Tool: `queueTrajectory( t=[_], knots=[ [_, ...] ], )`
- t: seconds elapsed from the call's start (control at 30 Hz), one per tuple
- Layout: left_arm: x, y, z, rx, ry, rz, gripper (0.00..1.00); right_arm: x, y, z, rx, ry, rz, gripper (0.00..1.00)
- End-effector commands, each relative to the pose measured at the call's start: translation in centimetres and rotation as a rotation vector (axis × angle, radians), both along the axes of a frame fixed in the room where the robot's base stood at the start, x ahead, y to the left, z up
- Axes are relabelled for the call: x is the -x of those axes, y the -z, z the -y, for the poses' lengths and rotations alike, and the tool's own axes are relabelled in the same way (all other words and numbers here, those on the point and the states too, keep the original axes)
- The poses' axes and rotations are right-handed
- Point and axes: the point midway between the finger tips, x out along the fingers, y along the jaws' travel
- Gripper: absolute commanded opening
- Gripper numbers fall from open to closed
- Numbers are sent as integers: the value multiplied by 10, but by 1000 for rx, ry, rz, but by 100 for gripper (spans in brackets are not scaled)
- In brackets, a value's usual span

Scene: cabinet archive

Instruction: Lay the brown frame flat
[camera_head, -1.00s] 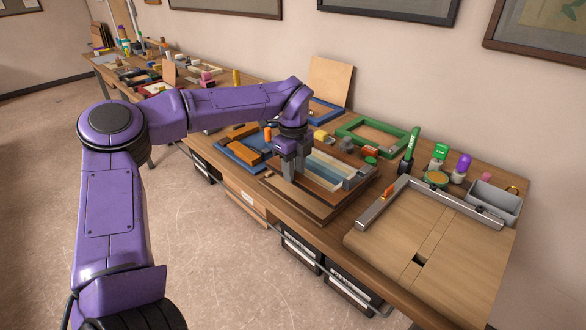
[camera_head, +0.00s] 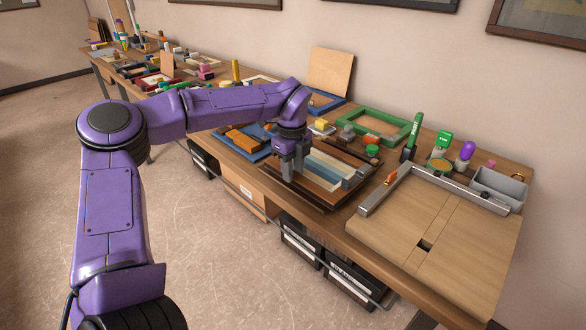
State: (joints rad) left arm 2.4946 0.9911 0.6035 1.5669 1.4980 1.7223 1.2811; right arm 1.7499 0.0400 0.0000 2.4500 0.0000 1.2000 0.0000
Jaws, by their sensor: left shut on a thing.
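The brown frame (camera_head: 309,196) is on the workbench in the middle of the view, around or over a panel of cream and blue strips (camera_head: 325,168). Its near bar runs close to the bench's front edge. It looks level or nearly so; I cannot tell whether all of it touches the bench. My left gripper (camera_head: 287,177) points down at the frame's left side and is shut on it. The fingers and wrist hide part of that side. My right gripper is not in view.
A green frame (camera_head: 404,127) lies behind. A blue tray with orange blocks (camera_head: 243,139) is to the left. A wooden board with a metal rail (camera_head: 440,235) fills the right end. Green and purple-topped items and a grey bin (camera_head: 498,190) stand behind it.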

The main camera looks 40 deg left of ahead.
Motion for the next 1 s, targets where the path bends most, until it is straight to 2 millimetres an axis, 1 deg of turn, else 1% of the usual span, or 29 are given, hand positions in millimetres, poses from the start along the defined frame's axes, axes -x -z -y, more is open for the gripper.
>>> queueTrajectory(
  t=[0.37,0.4,0.43,0.47,0.67,0.7,1.0],
  knots=[
    [0,9,0,0,0,3,0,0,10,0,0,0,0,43],
    [0,7,0,0,0,3,45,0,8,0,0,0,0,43],
    [0,7,0,0,0,3,54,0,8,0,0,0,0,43],
    [0,7,0,0,0,2,61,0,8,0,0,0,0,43],
    [0,8,0,0,0,1,61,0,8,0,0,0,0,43],
    [0,9,0,0,0,-2,57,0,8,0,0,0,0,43],
    [0,9,0,0,0,-1,57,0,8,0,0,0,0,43]
  ],
)
